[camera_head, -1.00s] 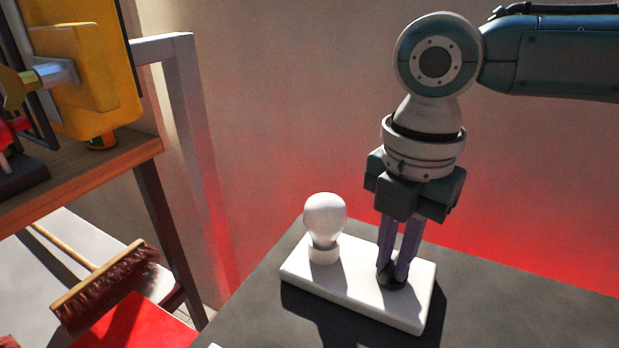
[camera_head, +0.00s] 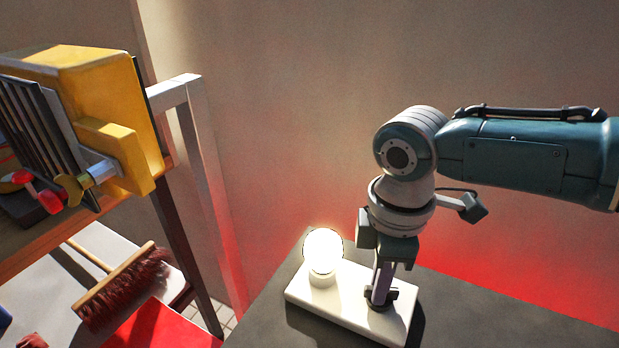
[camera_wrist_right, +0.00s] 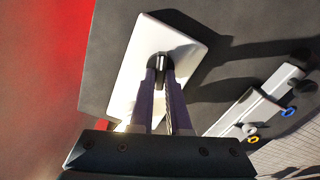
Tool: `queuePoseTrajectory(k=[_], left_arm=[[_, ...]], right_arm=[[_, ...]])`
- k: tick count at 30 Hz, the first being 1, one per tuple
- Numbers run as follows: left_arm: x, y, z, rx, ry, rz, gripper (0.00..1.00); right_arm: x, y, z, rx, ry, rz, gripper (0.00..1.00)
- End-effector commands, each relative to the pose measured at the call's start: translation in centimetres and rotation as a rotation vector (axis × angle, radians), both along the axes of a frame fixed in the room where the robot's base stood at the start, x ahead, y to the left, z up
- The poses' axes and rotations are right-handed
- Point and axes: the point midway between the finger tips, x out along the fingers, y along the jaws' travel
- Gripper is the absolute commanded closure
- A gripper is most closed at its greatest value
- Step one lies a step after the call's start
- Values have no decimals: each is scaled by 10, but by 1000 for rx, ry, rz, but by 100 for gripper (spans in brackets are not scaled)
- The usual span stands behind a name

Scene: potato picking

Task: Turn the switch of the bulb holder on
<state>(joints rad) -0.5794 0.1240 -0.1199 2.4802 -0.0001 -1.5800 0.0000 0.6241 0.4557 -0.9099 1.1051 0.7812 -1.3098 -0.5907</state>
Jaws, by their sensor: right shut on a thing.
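The bulb holder is a white rectangular base (camera_head: 345,308) on the dark table. Its round bulb (camera_head: 323,250) stands upright at the left end and glows brightly. My right gripper (camera_head: 380,296) points down over the right part of the base, its fingers shut on the dark switch. In the right wrist view the fingertips (camera_wrist_right: 160,72) close around the dark switch (camera_wrist_right: 160,58) on the white base (camera_wrist_right: 178,30). The bulb is mostly hidden there behind the gripper. My left gripper is not in view.
A yellow machine (camera_head: 100,110) sits on a wooden shelf at the left. A broom (camera_head: 120,285) and a red surface (camera_head: 155,328) lie below it. The right wrist view shows a light-coloured bar-like object (camera_wrist_right: 262,100) with coloured rings. The dark table (camera_head: 470,315) is clear right of the base.

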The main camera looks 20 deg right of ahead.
Motion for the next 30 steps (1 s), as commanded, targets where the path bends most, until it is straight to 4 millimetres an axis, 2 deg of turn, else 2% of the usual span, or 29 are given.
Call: queuePoseTrajectory(k=[3, 15, 30], left_arm=[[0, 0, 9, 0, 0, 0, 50], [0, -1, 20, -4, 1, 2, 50], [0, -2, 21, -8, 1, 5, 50]], right_arm=[[0, 1, 3, 2, 3, -99, 100], [1, 0, 2, 2, 2, -320, 100], [2, 0, 1, 2, 2, -370, 100]])
